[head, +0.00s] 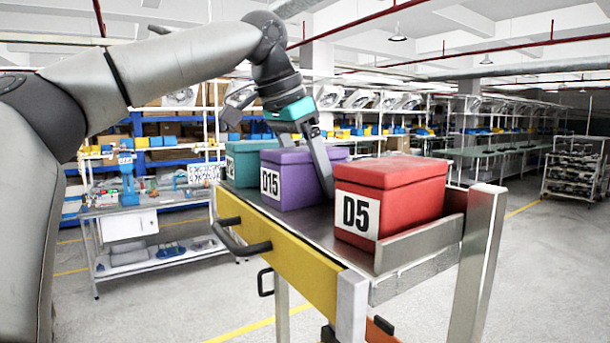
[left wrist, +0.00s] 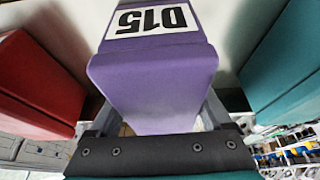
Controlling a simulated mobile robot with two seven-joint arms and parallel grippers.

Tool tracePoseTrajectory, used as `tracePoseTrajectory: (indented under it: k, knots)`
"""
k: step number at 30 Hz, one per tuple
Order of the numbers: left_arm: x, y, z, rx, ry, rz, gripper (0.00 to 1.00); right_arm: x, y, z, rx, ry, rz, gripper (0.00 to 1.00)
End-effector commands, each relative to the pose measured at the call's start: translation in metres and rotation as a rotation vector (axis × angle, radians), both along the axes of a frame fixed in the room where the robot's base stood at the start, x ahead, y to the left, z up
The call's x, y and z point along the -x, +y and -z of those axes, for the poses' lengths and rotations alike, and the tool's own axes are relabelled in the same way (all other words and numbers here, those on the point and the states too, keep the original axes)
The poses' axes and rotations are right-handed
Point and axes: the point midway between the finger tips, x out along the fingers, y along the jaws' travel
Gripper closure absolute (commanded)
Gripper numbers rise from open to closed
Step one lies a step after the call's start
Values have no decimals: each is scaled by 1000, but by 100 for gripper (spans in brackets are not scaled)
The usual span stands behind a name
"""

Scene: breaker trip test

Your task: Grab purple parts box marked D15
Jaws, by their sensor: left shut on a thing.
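The purple parts box (head: 296,192) with a white D15 label (head: 271,183) stands upright on a metal cart top, between a teal box and a red box. My left gripper (head: 300,150) reaches down over it from above. One finger lies along the box's right side; the other is mostly hidden in the head view. In the left wrist view the purple box (left wrist: 155,85) sits between both fingers, its label upside down, and the gripper is shut on it. I cannot tell whether it is lifted off the cart. My right gripper is not in view.
The red box (head: 405,190) marked D5 stands close to the right, the teal box (head: 243,165) close to the left. The cart has a yellow front panel (head: 272,255), dark handles and a raised metal edge (head: 420,245). A workbench (head: 125,212) stands at left.

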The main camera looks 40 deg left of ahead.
Motion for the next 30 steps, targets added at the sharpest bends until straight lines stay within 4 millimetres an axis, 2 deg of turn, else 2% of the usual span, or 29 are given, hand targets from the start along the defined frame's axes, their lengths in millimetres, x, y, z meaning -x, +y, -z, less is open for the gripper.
tracePoseTrajectory:
  k: [2, 15, 24, 30]
  knots:
    - [0, 0, 0, 0, 0, 0, 44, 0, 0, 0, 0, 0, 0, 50]
    - [0, 0, 0, -1, 0, 0, 93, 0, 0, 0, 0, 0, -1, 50]
    - [0, 0, -2, 0, -3, 0, 95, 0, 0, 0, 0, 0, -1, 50]
    - [-1, 0, -13, -1, -3, -2, 95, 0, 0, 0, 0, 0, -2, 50]
